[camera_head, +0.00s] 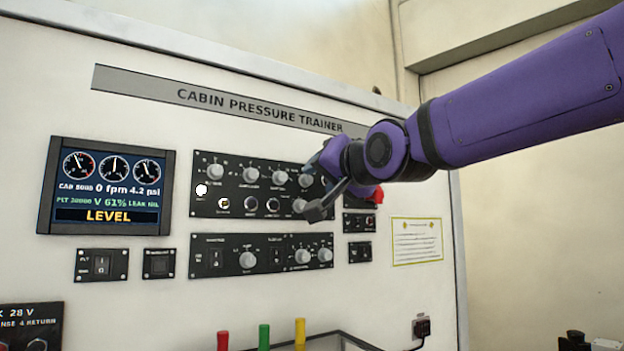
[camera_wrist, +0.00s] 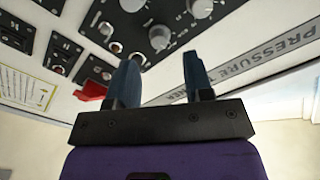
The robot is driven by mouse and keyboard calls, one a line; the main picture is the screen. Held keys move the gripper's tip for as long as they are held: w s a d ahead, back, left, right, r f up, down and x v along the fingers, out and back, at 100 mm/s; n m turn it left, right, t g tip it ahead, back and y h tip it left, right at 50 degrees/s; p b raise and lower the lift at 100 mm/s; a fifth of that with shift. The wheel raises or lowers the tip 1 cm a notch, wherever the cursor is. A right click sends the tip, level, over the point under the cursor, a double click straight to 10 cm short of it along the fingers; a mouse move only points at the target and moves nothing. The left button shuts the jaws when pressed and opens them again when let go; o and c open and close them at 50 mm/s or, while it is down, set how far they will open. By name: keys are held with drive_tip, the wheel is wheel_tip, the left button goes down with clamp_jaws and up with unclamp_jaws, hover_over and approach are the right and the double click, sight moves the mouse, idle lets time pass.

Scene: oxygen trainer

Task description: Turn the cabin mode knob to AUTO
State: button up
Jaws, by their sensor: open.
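The cabin pressure trainer's black upper panel (camera_head: 235,208) carries a top row of grey knobs and a lower row with round switches and one knob. The labels are too small to read, so I cannot tell which knob is cabin mode. My gripper (camera_head: 315,186) is open and empty in front of this panel's right end. The lower-row right knob (camera_head: 299,206) is beside the lower finger. In the wrist view, a grey knob (camera_wrist: 159,37) appears between and just beyond my open fingers (camera_wrist: 160,65), apparently apart from them. Its pointer setting is unclear.
A second black panel (camera_head: 262,268) with knobs sits below. A display (camera_head: 107,187) reads LEVEL at left. A red part (camera_wrist: 92,91) lies close beside my gripper. Red, green and yellow posts (camera_head: 264,338) stand below. Open room lies in front of the panel.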

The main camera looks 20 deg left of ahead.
sight(310, 179)
drive_tip(key=shift+x, duration=2.35)
drive_tip(key=shift+c, duration=0.2)
clamp_jaws()
